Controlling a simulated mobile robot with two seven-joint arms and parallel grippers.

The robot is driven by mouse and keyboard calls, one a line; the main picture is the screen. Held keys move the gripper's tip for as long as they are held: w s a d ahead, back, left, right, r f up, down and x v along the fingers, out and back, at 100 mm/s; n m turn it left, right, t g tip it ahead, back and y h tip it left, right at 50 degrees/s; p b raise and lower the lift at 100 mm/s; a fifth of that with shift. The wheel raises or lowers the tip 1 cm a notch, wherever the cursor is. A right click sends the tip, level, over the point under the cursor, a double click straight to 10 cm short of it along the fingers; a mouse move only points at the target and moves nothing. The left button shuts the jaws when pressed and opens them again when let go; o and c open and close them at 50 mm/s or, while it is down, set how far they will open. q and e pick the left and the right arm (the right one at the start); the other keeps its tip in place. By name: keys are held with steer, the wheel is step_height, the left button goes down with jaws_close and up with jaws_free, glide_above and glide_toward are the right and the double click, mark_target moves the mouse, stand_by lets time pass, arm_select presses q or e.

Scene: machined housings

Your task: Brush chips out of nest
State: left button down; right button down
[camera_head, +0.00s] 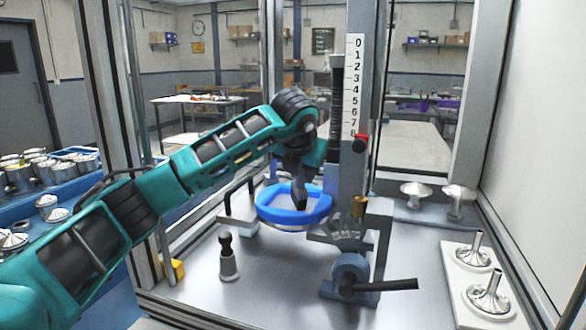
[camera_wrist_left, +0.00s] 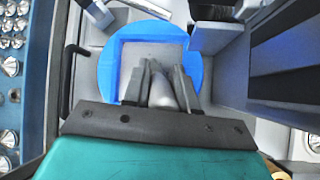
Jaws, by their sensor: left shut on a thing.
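The nest (camera_head: 265,208) is a blue ring with a squarish opening, set on the press base. In the left wrist view the blue ring (camera_wrist_left: 108,70) surrounds a pale grey floor. My left gripper (camera_head: 299,192) reaches down from above, its fingertips over the opening. It is shut on a pale grey rounded thing (camera_wrist_left: 161,94), seen between the fingers in the left wrist view. I cannot tell whether this is the brush; no bristles show. No chips can be made out in the nest. My right gripper is not in view.
A post with a number scale (camera_head: 354,80) and a crank (camera_head: 385,285) stand close right of the nest. A small black-knobbed stand (camera_head: 228,262) is in front left. Metal funnel-like parts (camera_head: 488,290) sit on a white plate at right. Blue trays of metal cups (camera_head: 60,170) lie left.

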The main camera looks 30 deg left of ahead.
arm_select(q)
steer(key=shift+w+d, duration=0.15)
steer(key=shift+d, duration=0.4)
steer(key=shift+s+a, duration=0.55)
steer(key=shift+a, duration=1.65)
steer(key=shift+w+d, duration=0.2)
steer(key=shift+d, duration=0.55)
steer(key=shift+w+d, duration=0.15)
steer(key=shift+d, duration=0.55)
steer(key=shift+w+d, duration=0.2)
steer(key=shift+d, duration=0.55)
steer(key=shift+s+a, duration=0.55)
steer(key=shift+a, duration=1.65)
steer(key=shift+w+d, duration=0.3)
steer(key=shift+d, duration=0.8)
steer(key=shift+w+d, duration=0.25)
steer(key=shift+d, duration=0.8)
steer(key=shift+s+a+f+b, duration=0.1)
steer(key=shift+s+a+b, duration=0.4)
steer(key=shift+a+b, duration=0.15)
steer(key=shift+s+d, duration=0.25)
steer(key=shift+d, duration=0.2)
steer(key=shift+s+d, duration=0.2)
steer(key=shift+d, duration=0.25)
